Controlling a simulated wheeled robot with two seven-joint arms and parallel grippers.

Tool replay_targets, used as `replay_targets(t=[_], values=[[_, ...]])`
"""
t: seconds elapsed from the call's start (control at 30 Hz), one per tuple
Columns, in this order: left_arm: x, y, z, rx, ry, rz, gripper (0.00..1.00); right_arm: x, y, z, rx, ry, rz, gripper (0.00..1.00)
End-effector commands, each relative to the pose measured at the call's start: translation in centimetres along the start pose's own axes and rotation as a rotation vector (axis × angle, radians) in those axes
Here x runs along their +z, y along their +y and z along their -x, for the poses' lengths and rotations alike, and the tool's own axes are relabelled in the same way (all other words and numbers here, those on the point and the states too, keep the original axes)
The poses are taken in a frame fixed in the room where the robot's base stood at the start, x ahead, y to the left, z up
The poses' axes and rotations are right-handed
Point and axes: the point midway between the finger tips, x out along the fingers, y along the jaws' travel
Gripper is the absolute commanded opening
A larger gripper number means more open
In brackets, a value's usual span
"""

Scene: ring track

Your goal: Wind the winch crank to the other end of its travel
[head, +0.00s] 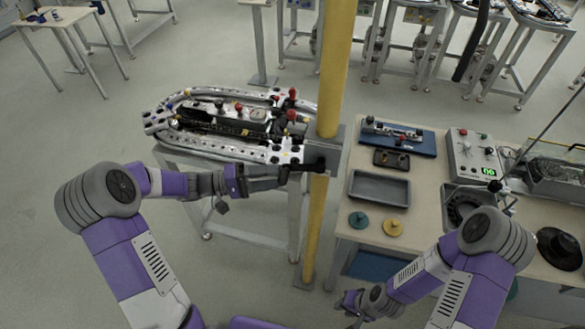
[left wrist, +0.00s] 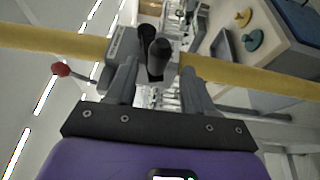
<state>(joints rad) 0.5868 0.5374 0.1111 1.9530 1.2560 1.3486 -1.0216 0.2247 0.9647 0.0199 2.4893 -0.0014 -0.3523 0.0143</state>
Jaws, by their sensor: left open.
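The winch is a grey box (head: 328,153) on the yellow post, with its black crank handle (head: 308,167) on the side towards my left gripper. My left gripper (head: 285,176) is open just left of the handle. In the left wrist view the black crank handle (left wrist: 158,58) shows in the gap between the fingertips of my left gripper (left wrist: 158,68). I cannot tell whether a finger touches it. My right gripper (head: 350,302) is low at the front, away from the winch, and too small to tell open or shut.
The yellow post (head: 337,60) stands between the ring track (head: 225,150) on its stand and the right workbench (head: 365,225). Red-knobbed levers (head: 291,116) stand up on the track near the winch. The bench holds a grey tray (head: 380,188) and a control box (head: 473,150). Open floor lies left.

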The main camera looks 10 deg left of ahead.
Motion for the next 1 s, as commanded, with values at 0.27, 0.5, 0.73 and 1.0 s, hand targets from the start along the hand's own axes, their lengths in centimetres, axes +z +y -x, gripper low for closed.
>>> replay_targets(t=[0.27,0.5,0.73,1.0], values=[[0.2,0.0,-4.5,-0.001,-0.005,0.004,0.52,0.1,-0.2,0.5,0.0,-0.002,0.0,0.32],[0.1,-0.1,-6.1,-0.003,-0.003,0.003,0.52,0.1,-0.2,0.7,0.0,-0.001,0.0,0.32],[0.1,-0.1,-6.1,-0.003,-0.002,0.003,0.52,0.1,-0.2,0.6,0.0,-0.001,0.0,0.32],[0.1,-0.1,-6.1,-0.004,-0.002,0.004,0.11,0.1,-0.2,0.6,0.0,-0.002,0.0,0.32]])
